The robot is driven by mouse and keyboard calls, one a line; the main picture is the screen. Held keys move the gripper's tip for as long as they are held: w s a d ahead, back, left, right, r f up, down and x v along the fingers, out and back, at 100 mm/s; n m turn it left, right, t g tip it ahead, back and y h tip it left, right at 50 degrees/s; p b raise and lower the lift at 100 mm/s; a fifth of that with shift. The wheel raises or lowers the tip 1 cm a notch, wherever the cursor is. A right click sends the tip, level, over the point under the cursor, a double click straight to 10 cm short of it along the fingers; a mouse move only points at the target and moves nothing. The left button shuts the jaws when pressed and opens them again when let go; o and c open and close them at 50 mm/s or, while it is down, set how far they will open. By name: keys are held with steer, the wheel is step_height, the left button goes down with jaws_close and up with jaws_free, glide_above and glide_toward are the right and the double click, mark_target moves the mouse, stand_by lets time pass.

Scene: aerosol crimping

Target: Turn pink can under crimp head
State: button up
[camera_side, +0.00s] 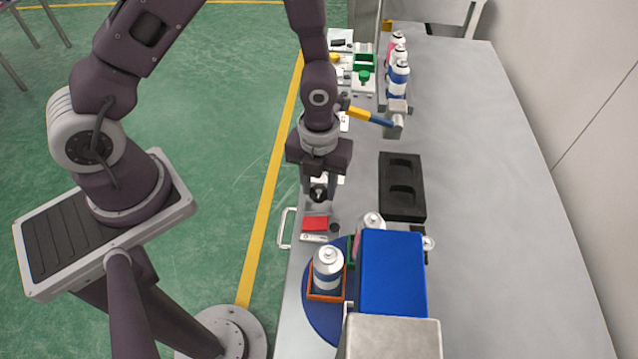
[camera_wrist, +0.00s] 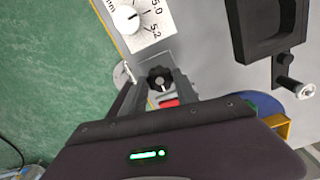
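A blue turntable (camera_side: 318,312) lies at the near end of the table. My gripper (camera_side: 319,190) points down beyond the turntable, at the table's left edge. A black lobed knob (camera_wrist: 160,79) is between its fingers, which look apart from it. Contact is unclear.
A red block (camera_side: 316,223) sits between my gripper and the turntable. Several cans (camera_side: 398,72) and a yellow-blue handled tool (camera_side: 370,117) are farther back. The table's right side is clear.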

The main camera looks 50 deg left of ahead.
jaws_close()
